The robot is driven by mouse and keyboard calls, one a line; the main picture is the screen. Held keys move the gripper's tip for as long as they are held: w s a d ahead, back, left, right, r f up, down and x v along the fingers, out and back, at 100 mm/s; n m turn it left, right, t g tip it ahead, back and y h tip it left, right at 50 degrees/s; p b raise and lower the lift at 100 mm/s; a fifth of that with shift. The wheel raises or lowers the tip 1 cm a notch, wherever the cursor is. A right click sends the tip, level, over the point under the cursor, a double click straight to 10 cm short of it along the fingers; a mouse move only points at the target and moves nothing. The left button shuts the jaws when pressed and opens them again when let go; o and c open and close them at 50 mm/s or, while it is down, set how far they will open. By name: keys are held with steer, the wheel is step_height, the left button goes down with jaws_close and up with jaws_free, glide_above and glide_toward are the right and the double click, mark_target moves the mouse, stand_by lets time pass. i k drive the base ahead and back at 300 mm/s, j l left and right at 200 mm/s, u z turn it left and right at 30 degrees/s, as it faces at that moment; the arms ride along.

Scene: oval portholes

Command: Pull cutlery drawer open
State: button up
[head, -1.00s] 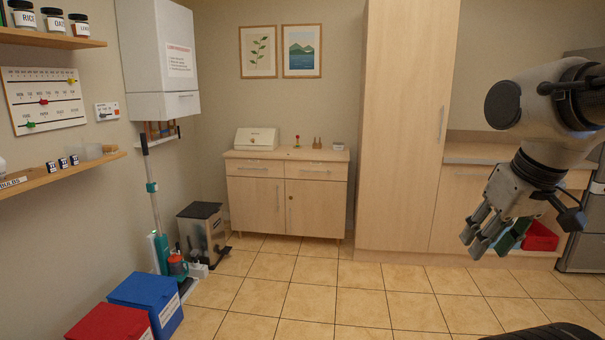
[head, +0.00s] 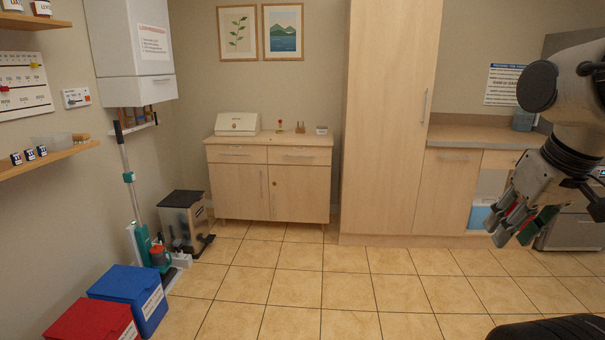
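A light wood cabinet (head: 240,187) stands against the back wall. It has two drawers side by side above two doors. The left drawer (head: 228,155) and the right drawer (head: 313,157) each have a thin horizontal handle and look shut. No readable label shows which one holds cutlery. My gripper (head: 512,230) hangs at the far right, pointing down and left, well apart from the cabinet and touching neither drawer. Red and green patches show at its fingers. I cannot tell whether they belong to it or lie behind, nor how wide the fingers stand.
A bread box (head: 238,124) and small items stand on the cabinet. A pedal bin (head: 184,222) is at its left, with a blue box (head: 130,291) and a red box (head: 92,321) nearer. A tall cupboard (head: 388,120) stands at right. The tiled floor ahead is clear.

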mark_target(277, 154)
steer(key=i, duration=3.65)
steer(key=i+j+z, duration=0.2)
steer(key=i, duration=0.55)
steer(key=l, duration=0.1)
